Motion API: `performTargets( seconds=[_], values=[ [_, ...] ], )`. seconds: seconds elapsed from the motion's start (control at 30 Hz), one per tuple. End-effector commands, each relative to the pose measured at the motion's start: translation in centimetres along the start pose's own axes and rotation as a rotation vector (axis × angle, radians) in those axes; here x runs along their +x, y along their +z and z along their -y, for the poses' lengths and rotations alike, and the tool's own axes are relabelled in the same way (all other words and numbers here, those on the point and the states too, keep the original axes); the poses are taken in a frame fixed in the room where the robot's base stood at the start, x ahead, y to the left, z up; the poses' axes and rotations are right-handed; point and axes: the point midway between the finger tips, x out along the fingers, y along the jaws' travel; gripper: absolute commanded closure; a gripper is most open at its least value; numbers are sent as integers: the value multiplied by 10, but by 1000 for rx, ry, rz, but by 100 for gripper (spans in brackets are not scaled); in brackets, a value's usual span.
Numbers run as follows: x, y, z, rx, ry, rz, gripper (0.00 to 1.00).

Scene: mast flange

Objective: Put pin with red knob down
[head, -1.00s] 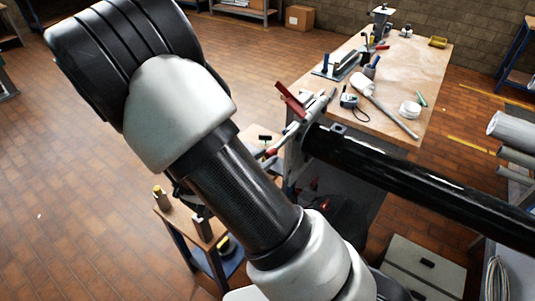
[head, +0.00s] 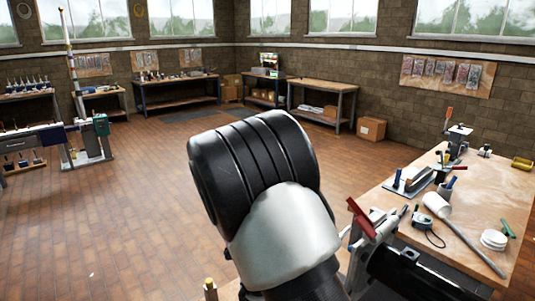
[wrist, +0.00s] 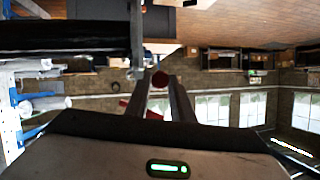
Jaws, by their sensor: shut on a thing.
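The pin's shaft cannot be made out. The wrist picture is upside down, with windows at the bottom and floor at the top. In the head view my own arm blocks the gripper and the pin from sight. A black mast tube (head: 422,268) lies at the lower right, with a red-handled clamp (head: 363,218) near its end. The tube also shows in the wrist view (wrist: 62,38).
A wooden workbench (head: 482,185) with tools, a white mallet (head: 437,204) and a tape measure (head: 424,222) stands at right. A bottle with a yellow cap (head: 210,288) shows at the bottom edge. Open tiled floor (head: 110,220) lies to the left.

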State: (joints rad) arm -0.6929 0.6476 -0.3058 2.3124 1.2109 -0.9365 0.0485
Motion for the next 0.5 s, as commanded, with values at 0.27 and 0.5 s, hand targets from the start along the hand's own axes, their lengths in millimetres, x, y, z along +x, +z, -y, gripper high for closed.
performTargets(
  seconds=[0.27, 0.5],
  values=[
    [14, -76, 70, -133, -348, 57, 100],
    [7, -121, 82, -218, -541, 94, 100]
  ],
)
